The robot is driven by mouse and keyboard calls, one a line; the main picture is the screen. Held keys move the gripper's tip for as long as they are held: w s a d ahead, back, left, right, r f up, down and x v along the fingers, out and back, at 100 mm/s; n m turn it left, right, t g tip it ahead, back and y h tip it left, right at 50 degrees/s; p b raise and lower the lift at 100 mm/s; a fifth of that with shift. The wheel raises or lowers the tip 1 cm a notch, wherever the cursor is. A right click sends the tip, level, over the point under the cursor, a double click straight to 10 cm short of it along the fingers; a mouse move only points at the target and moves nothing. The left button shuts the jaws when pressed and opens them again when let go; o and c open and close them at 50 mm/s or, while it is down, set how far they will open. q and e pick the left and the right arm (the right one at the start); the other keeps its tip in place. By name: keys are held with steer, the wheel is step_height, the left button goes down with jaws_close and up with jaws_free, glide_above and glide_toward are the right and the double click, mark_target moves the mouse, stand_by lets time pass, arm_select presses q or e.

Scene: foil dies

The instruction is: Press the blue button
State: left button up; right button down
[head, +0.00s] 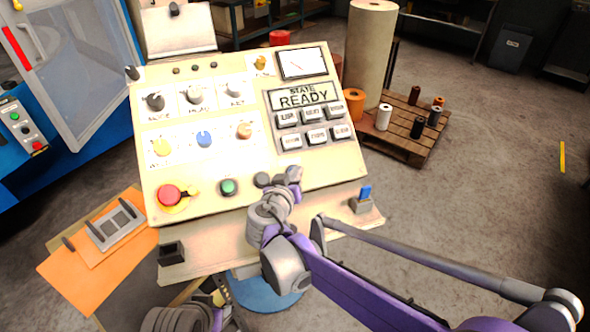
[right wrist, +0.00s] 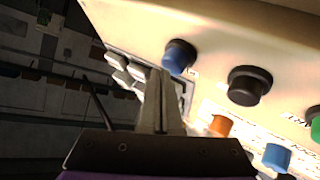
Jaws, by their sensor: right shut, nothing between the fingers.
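The control panel (head: 230,165) is a sloped cream console. In the right wrist view a blue round button (right wrist: 179,57) on a dark collar sits beside a black button (right wrist: 249,85). In the head view my right gripper (head: 292,174) is at the panel's lower edge, right of the green button (head: 229,188), and the blue button there is hidden behind it. My right gripper (right wrist: 160,76) is shut and empty, its fingertips just below the blue button in the wrist picture; I cannot tell whether they touch the panel.
Another blue control (head: 204,138) sits mid-panel between yellow and orange ones; it also shows in the wrist view (right wrist: 277,157). A red mushroom button (head: 170,195) is at lower left. A blue-topped item (head: 365,193) stands on the right ledge. A pallet (head: 405,150) holds spools.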

arm_select(q)
steer(key=shift+w+r, duration=0.15)
steer(key=shift+r, duration=0.2)
arm_select(e)
steer(key=shift+s+r, duration=0.2)
steer(key=shift+r, duration=0.2)
